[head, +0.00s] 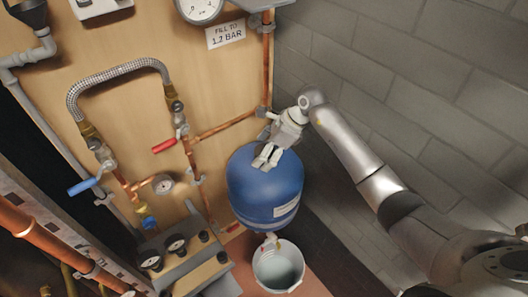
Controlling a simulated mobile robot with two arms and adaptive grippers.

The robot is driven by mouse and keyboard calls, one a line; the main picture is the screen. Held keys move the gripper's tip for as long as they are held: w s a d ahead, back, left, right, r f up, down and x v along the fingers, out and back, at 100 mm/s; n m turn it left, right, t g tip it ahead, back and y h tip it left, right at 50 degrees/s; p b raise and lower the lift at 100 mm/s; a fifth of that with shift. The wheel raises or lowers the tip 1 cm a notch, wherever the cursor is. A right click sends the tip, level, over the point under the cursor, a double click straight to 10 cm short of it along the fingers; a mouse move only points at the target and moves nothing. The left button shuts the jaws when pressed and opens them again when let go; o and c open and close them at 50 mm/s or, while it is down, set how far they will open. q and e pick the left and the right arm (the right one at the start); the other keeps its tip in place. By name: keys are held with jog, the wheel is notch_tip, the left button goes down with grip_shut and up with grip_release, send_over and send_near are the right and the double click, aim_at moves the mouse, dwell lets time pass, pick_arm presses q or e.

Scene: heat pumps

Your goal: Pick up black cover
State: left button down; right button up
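I cannot pick out a black cover with certainty. Small round black-rimmed parts (176,243) sit on a grey and wooden block (190,268) at the lower left, but I cannot tell whether one is the cover. My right gripper (268,158) reaches in from the right and hangs in front of the upper part of a blue tank (266,190). Its two pale fingers look slightly apart, with nothing visible between them. Whether it touches the tank is unclear. My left gripper is not in view.
A white bucket (279,268) stands below the tank. Copper pipes (222,126), a red-handled valve (164,146), a blue-handled valve (83,186) and a braided hose (116,74) line the wooden panel. A grey block wall (420,90) bounds the right; dark floor lies below it.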

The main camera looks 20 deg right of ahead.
jog(key=shift+s+r, duration=0.15)
jog(key=shift+c, duration=1.2)
jog(key=c, duration=0.7)
jog(key=shift+o, duration=0.2)
